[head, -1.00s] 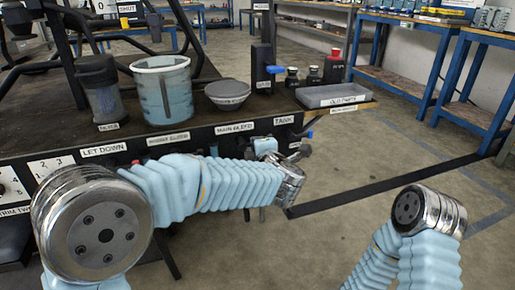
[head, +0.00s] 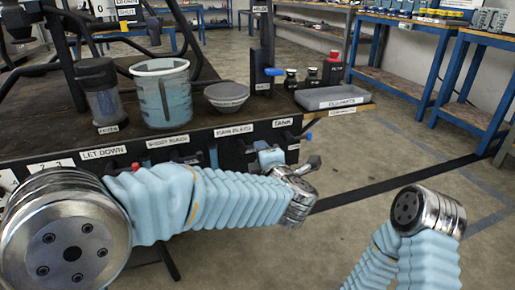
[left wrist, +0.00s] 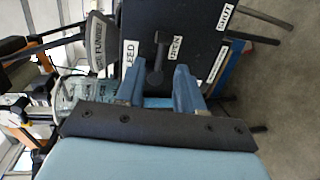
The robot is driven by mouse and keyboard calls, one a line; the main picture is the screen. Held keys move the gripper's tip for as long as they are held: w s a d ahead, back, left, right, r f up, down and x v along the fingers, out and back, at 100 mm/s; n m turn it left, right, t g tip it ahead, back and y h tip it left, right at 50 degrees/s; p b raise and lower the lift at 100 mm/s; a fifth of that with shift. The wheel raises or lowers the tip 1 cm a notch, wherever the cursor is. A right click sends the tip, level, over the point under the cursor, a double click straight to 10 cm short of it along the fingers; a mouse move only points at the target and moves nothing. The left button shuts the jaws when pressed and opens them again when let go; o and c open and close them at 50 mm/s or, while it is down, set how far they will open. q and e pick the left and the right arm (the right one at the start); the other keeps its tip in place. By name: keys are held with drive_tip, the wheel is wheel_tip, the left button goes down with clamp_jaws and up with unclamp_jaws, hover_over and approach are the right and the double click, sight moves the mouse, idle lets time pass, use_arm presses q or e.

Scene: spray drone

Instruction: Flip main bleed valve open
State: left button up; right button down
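The main bleed label (head: 234,131) is on the front edge of the dark bench in the head view. In the left wrist view a dark valve lever (left wrist: 157,60) with a round end stands on a black panel, beside labels reading BLEED (left wrist: 129,54), OPEN (left wrist: 175,48) and SHUT (left wrist: 224,17). My left gripper (left wrist: 157,88) has its two blue fingers apart, with the lever in the gap as seen by this camera. Contact cannot be told. In the head view the left gripper (head: 269,157) is below the tank label, its fingers mostly hidden. My right gripper is out of view.
On the bench stand a blue-filled jug (head: 161,92), a grey bowl (head: 227,95), dark bottles (head: 332,68) and a grey tray (head: 333,97). More valves line the bench front beside the arm. The floor to the right is open, with blue-legged workbenches (head: 400,60) behind.

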use_arm(q)
drive_tip(key=v, duration=0.8)
drive_tip(key=shift+s+p, duration=0.35)
drive_tip(key=shift+p, duration=0.05)
drive_tip(key=w+a+f+m+g+h, duration=0.1)
drive_tip(key=w+a+f+m, duration=0.2)
drive_tip(key=f, duration=0.5)
drive_tip(key=w+a+f+m+g+h, duration=0.15)
drive_tip(key=f+m, duration=0.25)
drive_tip(key=f, duration=0.5)
drive_tip(key=w+a+f+m+g+h, duration=0.15)
drive_tip(key=a+f+m, duration=0.25)
drive_tip(key=f, duration=0.4)
drive_tip(key=s+a+f+m+g+h, duration=0.1)
drive_tip(key=s+a+f+m+g, duration=0.15)
drive_tip(key=f, duration=0.35)
drive_tip(key=s+a+f+m+g, duration=0.1)
drive_tip(key=s+f, duration=0.2)
drive_tip(key=f, duration=0.2)
drive_tip(key=s+a+f+m+g+h, duration=0.1)
drive_tip(key=s+a+f+m+g, duration=0.15)
drive_tip(key=s+f, duration=0.45)
drive_tip(key=s+a+f+m+g+h, duration=0.15)
drive_tip(key=s+f+g, duration=0.3)
drive_tip(key=s, duration=0.55)
wheel_tip(320, 180, up, 14)
drive_tip(key=p, duration=1.5)
drive_tip(key=shift+s+d+r+m, duration=0.15)
drive_tip(key=shift+s+r+m, duration=0.05)
drive_tip(key=shift+s+m, duration=0.2)
